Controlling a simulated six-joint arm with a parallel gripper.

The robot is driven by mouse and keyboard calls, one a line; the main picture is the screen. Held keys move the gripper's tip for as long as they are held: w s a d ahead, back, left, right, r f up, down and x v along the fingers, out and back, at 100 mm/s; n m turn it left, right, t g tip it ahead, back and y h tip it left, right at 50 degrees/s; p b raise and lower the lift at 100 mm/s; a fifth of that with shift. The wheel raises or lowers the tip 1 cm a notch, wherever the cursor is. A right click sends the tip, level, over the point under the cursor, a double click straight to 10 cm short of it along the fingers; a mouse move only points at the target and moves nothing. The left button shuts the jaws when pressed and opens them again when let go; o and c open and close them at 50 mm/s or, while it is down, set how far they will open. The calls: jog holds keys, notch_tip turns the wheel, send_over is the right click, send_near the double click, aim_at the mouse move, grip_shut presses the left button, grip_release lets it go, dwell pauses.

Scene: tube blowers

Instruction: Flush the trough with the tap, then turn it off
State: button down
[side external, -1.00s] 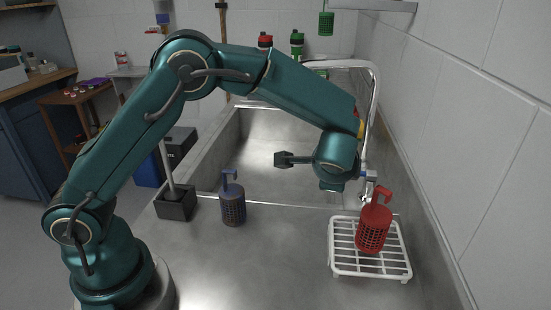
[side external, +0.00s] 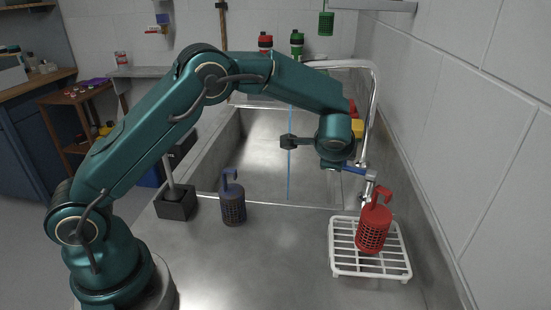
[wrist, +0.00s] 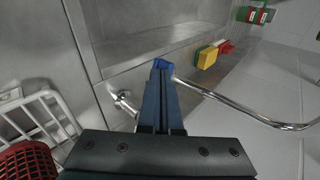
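The tap has a tall chrome spout (side external: 375,100) arching left over the sink, and it crosses the right of the wrist view (wrist: 250,115). A thin blue stream of water (side external: 289,175) falls straight down into the grey trough (side external: 255,160). The blue tap lever (side external: 350,168) points left from its valve (side external: 370,177), below my wrist. My gripper (wrist: 160,78) has its dark fingers together, with the blue lever end (wrist: 161,64) at their tips. The fingers are hidden in the side view. Contact with the lever is likely but not clear.
A red perforated holder (side external: 373,228) stands on a white rack (side external: 370,268) at front right. A dark blue holder (side external: 232,207) and a black block (side external: 176,204) stand on the front counter. Yellow and red sponges (wrist: 207,57) lie by the wall. The middle front counter is clear.

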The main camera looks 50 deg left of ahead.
dwell(0.3)
jog(key=s+d+r, duration=0.4)
jog(key=s+r, duration=0.2)
jog(key=s, duration=0.4)
jog(key=shift+s+d+r, duration=0.15)
jog(key=shift+d+r, duration=0.15)
jog(key=shift+r, duration=0.1)
jog(key=c, duration=1.5)
grip_release()
jog(key=shift+c, duration=0.2)
dwell(4.1)
